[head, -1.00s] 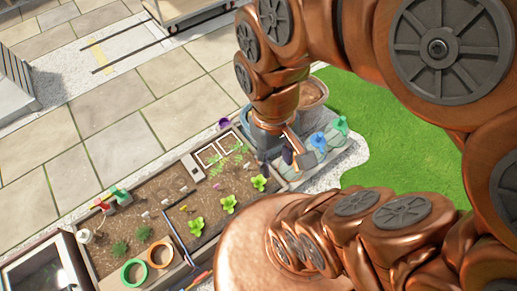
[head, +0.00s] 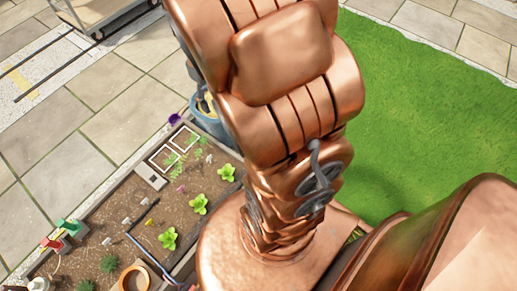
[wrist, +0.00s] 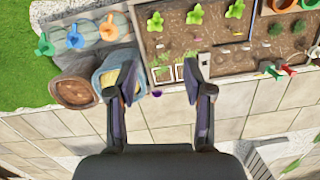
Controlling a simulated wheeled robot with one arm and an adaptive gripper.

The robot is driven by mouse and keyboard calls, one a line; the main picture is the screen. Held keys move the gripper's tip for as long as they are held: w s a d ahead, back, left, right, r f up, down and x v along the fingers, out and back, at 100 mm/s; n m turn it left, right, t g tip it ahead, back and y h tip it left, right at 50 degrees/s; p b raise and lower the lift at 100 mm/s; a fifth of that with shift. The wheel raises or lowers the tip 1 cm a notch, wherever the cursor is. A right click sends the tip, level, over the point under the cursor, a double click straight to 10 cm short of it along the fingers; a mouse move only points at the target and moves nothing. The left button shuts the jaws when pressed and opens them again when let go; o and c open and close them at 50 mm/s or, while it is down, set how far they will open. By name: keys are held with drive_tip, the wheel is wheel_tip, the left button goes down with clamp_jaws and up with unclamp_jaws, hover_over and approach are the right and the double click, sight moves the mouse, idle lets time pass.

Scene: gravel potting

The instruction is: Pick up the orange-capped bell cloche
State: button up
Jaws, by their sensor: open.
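The orange-capped bell cloche (wrist: 108,29) stands at the upper left of the wrist view, on a pale stone slab (wrist: 92,53). It is the rightmost of three in a row, with a blue-capped cloche (wrist: 75,38) and a green-capped cloche (wrist: 45,46) to its left. My gripper (wrist: 160,80) is open and empty in the wrist view, its fingers wide apart. It appears below and right of the orange-capped cloche, apart from it. In the head view my arm hides the cloches and the gripper.
A blue-grey bucket (wrist: 107,76) and a brown round pot (wrist: 75,93) stand close to the slab. The planting bed (wrist: 215,60) with seedlings and markers lies to the right; it also shows in the head view (head: 105,215). Paving (wrist: 250,115) is open below.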

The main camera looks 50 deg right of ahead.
drive_tip(key=shift+n+t, duration=0.5)
drive_tip(key=shift+n, duration=0.3)
drive_tip(key=w+d+f+b, duration=0.2)
drive_tip(key=d+f+b, duration=0.4)
drive_tip(key=f, duration=0.9)
drive_tip(key=w+d+f+b, duration=0.3)
drive_tip(key=d+f+b, duration=0.4)
drive_tip(key=f, duration=0.8)
drive_tip(key=w+d+f+b, duration=0.2)
drive_tip(key=d+f+b, duration=0.5)
drive_tip(key=d+f, duration=0.4)
drive_tip(key=shift+w+d+f, duration=0.15)
drive_tip(key=shift+d+f, duration=0.05)
drive_tip(key=shift+f, duration=0.9)
drive_tip(key=shift+w+d+f, duration=0.1)
drive_tip(key=shift+d+f, duration=0.05)
drive_tip(key=shift+f, duration=0.9)
drive_tip(key=shift+d+f, duration=0.15)
drive_tip(key=shift+f, duration=0.45)
drive_tip(key=shift+s+f+b, duration=0.1)
drive_tip(key=shift+f+b, duration=1.6)
drive_tip(key=shift+f, duration=1.8)
drive_tip(key=c, duration=0.8)
